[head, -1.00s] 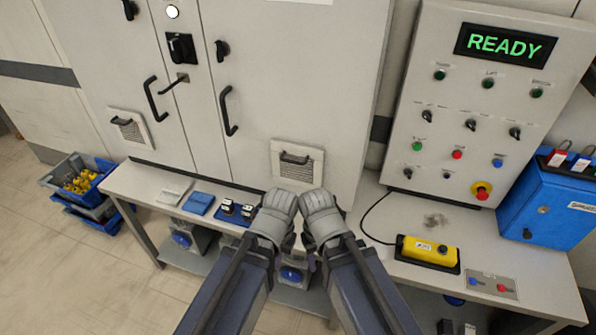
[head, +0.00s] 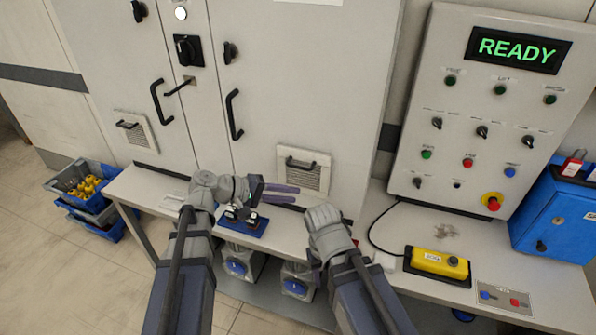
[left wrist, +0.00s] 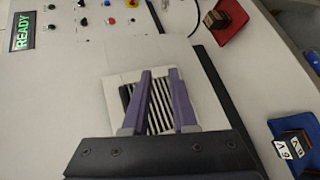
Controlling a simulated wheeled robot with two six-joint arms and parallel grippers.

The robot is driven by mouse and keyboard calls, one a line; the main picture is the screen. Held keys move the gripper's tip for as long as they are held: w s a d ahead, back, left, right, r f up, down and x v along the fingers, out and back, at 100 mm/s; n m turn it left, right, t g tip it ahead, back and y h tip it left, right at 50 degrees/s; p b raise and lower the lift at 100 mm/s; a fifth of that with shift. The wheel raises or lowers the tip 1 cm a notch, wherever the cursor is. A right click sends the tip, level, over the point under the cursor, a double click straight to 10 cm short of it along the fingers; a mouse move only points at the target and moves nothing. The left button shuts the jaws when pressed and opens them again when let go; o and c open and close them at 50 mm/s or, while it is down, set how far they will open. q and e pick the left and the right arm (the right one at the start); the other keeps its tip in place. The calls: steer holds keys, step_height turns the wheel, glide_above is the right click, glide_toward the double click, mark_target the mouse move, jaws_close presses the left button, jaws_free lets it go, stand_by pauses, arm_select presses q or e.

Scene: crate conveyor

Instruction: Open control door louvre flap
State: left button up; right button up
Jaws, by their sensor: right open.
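The louvre flap (head: 303,170) is a pale framed panel with slats and a black bar handle, low on the right cabinet door (head: 300,80). It looks closed. My left gripper (head: 298,194) is open and empty, its purple fingers pointing right just below and left of the flap. In the left wrist view the gripper's fingers (left wrist: 160,72) lie across the slatted flap (left wrist: 118,82), partly covering it; contact cannot be told. My right gripper (head: 316,262) is low over the bench front, mostly hidden by its own wrist; its fingers are unclear.
A similar louvre flap (head: 135,128) is on the left door. The bench (head: 378,210) carries a blue mat (head: 250,230) with small dark blocks and a yellow pendant (head: 438,263). The control panel (head: 470,130) reads READY; a blue box (head: 555,215) stands far right.

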mark_target(295, 167)
arm_select(q)
steer(key=w+a+r+n+t+h, duration=0.2)
steer(key=w+a+r+t, duration=0.1)
steer(key=w+a+r, duration=0.15)
steer(key=shift+s+d+b+x, duration=0.15)
steer(key=shift+b+x, duration=0.25)
steer(key=shift+x, duration=1.45)
steer(key=shift+s+d+b+x, duration=0.1)
steer(key=shift+s+b+x, duration=0.2)
steer(key=shift+x, duration=1.6)
steer(key=shift+r, duration=0.15)
jaws_close()
